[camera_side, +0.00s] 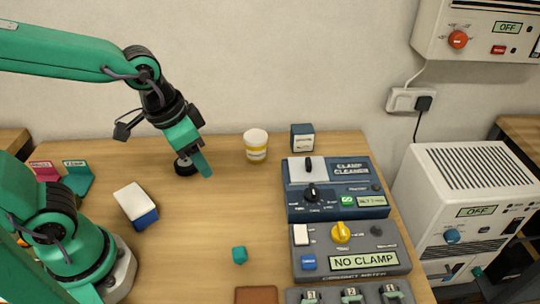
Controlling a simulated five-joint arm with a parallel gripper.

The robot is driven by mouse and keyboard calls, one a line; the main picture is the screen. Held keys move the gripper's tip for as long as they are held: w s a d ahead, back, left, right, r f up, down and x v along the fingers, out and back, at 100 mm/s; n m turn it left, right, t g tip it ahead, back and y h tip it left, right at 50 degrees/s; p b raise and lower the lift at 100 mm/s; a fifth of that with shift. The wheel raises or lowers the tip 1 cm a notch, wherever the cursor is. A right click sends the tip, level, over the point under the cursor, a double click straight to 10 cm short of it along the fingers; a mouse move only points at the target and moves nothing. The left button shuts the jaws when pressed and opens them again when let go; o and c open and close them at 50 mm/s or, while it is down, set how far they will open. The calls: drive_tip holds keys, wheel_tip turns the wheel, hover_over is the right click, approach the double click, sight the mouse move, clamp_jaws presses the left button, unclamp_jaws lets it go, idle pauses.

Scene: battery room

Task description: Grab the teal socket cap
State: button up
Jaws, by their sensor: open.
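A small teal block-like piece (239,255), the only loose teal cap-sized thing I see, sits on the table at the front middle, left of the grey console. I cannot make out its details. My gripper (195,165) is open and points down over the back of the table. It is well behind and to the left of the teal piece, not touching it. A dark round object (184,168) shows beside the fingers; I cannot tell whether they touch it.
A white and blue block (136,205) lies at the left. A white and yellow cup (256,146) and a dark box (302,137) stand at the back. The clamp cleaner (335,190) and the grey "NO CLAMP" console (350,250) fill the right. A brown pad (256,295) lies in front. The middle of the table is clear.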

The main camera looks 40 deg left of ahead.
sight(239, 251)
drive_tip(key=d+f+m+g, duration=0.1)
drive_tip(key=d+f, duration=0.2)
drive_tip(key=s+d+f+m+g, duration=0.1)
drive_tip(key=d+f, duration=0.2)
drive_tip(key=d, duration=0.1)
drive_tip(key=d+f+m, duration=0.2)
drive_tip(key=d+f, duration=0.2)
drive_tip(key=shift+s+g+y, duration=0.2)
drive_tip(key=shift+g+y, duration=0.1)
drive_tip(key=shift+g, duration=0.1)
drive_tip(key=shift+s+d+f, duration=0.15)
drive_tip(key=shift+d+f, duration=0.25)
drive_tip(key=shift+f, duration=1.3)
drive_tip(key=shift+d+f, duration=0.1)
drive_tip(key=shift+f, duration=2.5)
drive_tip(key=shift+c, duration=0.4)
drive_tip(key=c, duration=1)
